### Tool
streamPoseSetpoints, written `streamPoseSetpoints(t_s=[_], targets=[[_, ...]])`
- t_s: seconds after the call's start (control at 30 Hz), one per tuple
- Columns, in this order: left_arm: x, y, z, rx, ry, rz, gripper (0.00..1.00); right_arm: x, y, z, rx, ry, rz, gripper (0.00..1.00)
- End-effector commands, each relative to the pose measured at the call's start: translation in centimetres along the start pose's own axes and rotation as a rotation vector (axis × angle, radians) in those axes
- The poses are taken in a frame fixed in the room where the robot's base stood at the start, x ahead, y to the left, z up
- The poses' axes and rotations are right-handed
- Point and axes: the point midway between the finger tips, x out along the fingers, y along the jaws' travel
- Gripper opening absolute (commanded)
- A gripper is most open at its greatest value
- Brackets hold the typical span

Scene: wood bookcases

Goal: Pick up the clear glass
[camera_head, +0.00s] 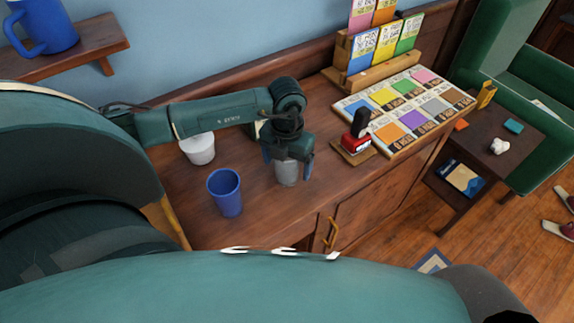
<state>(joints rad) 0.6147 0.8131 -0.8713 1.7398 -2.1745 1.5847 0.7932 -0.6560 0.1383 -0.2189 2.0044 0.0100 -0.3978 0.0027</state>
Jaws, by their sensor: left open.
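A clear, greyish glass (287,174) stands upright on the wooden cabinet top, close to its front edge. My left gripper (287,167) reaches over it from above, with a blue-tipped finger on each side of the glass. The jaws are open, and I cannot tell whether the fingers touch the glass. The gripper body hides the glass's rim and upper part. My right gripper is not in view.
A blue cup (225,192) stands left of the glass, and a white cup (199,148) stands behind it. A red stamp (356,141) on a wooden block and a board of coloured cards (404,108) lie to the right. A shelf (75,50) holds a blue mug (42,27).

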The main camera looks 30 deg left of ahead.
Motion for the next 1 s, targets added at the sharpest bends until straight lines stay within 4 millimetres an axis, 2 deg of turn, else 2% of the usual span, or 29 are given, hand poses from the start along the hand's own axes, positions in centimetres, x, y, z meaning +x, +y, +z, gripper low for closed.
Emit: streamPoseSetpoints(t_s=[0.07, 0.7, 1.0], targets=[[-0.02, -0.02, 0.00, 0.000, 0.000, 0.000, 0.82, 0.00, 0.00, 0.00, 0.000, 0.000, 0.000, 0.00], [-0.08, 0.00, 0.02, 0.000, -0.001, 0.000, 0.30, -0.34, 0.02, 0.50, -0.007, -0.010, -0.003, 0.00], [-0.73, -0.02, 0.13, 0.000, -0.005, -0.001, 0.30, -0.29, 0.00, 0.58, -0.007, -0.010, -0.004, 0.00]])
